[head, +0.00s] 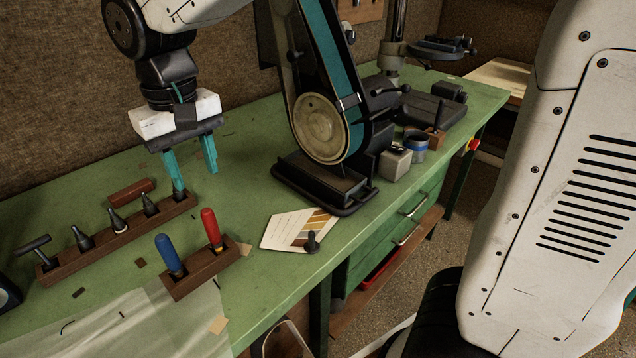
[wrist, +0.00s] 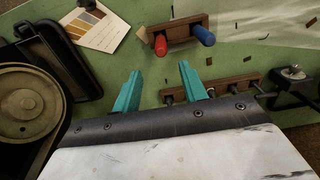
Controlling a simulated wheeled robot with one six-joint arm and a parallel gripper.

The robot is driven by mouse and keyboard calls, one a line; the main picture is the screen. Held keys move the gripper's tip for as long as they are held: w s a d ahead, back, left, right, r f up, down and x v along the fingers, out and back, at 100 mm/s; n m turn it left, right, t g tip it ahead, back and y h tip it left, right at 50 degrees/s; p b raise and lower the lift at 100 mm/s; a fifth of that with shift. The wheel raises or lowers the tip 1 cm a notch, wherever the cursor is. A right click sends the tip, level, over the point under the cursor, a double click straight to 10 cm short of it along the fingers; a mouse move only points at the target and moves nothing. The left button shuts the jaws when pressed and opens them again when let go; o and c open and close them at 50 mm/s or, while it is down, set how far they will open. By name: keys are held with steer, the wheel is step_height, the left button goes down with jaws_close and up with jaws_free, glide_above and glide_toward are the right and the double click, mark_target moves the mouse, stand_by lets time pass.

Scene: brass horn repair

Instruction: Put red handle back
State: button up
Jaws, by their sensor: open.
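A red handle (head: 211,228) stands upright in the right end of a small wooden block (head: 207,275) on the green bench. A blue handle (head: 168,253) stands in the same block to its left. In the wrist view the red handle (wrist: 160,44) and blue handle (wrist: 203,34) show beyond the fingertips, with the wooden block (wrist: 180,28) under them. My gripper (head: 195,172) has teal fingers, spread apart and empty. It is above the bench, behind the block with the handles. The wrist view shows both fingertips (wrist: 160,80) apart with nothing between them.
A long wooden rack (head: 118,238) with several dark tools lies just below my gripper, with a brown wooden piece (head: 132,192) behind it. A belt sander (head: 325,130) stands to the right. A paper card (head: 298,230) with a dark knob (head: 312,242) lies at the front edge.

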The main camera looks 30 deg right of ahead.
steer(key=s+d+f+m+t, duration=0.1)
steer(key=s+d+m, duration=0.2)
steer(key=s+d, duration=1.6)
steer(key=shift+s+d+f, duration=0.15)
steer(key=shift+d+f, duration=0.05)
steer(key=shift+d, duration=0.6)
